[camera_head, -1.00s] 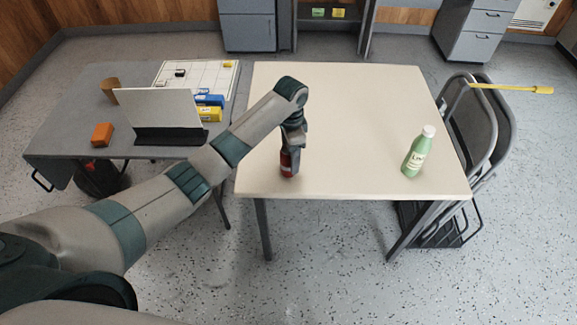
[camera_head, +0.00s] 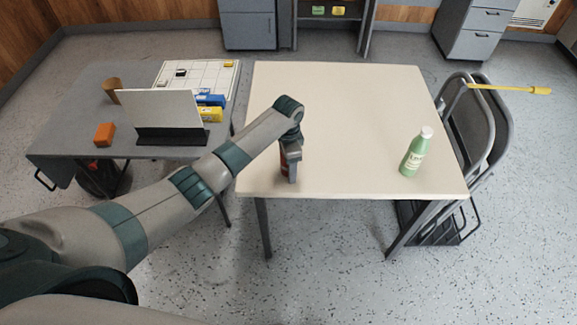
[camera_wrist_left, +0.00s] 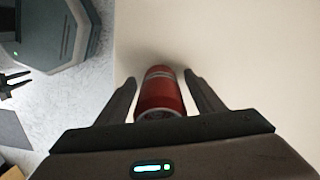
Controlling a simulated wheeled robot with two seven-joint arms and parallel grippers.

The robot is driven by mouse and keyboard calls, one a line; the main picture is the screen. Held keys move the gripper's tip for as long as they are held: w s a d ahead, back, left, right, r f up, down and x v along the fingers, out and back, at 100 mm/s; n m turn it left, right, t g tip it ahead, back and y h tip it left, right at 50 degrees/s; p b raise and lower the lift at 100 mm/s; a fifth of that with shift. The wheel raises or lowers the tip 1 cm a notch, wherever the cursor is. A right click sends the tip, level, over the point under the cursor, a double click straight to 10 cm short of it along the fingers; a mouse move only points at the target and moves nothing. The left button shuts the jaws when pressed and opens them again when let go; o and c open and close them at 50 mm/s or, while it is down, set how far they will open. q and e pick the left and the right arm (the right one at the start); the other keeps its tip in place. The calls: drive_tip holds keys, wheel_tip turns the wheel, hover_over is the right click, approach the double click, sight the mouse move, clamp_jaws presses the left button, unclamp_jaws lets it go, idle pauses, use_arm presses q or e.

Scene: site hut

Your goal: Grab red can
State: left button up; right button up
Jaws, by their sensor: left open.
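The red can (camera_wrist_left: 160,92) stands on the cream table (camera_head: 345,110), near its front left part. In the head view only a sliver of the can (camera_head: 283,160) shows, as my left gripper (camera_head: 291,172) covers most of it. In the left wrist view my left gripper (camera_wrist_left: 160,85) is open, with one finger on each side of the can. Small gaps show between the fingers and the can's sides.
A green bottle (camera_head: 415,152) stands at the table's right side. A grey side table (camera_head: 70,130) on the left holds a white board (camera_head: 160,108), an orange block (camera_head: 104,134) and several other items. Folded chairs (camera_head: 480,120) lean at the right. The table's middle and back are clear.

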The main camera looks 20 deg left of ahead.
use_arm(q)
drive_tip(key=shift+c, duration=0.3)
drive_tip(key=c, duration=1)
drive_tip(key=shift+c, duration=0.2)
drive_tip(key=shift+r, duration=0.2)
drive_tip(key=shift+w+r+b, duration=0.1)
drive_tip(key=shift+r+b, duration=0.2)
drive_tip(key=shift+r, duration=0.25)
wheel_tip(320, 180, up, 2)
drive_tip(key=shift+r+b, duration=0.2)
drive_tip(key=shift+b, duration=0.25)
drive_tip(key=s+d+r+b, duration=0.2)
drive_tip(key=d+r, duration=0.5)
drive_tip(key=d, duration=0.4)
drive_tip(key=shift+d+b, duration=0.25)
drive_tip(key=shift+b, duration=0.3)
drive_tip(key=shift+r, duration=0.1)
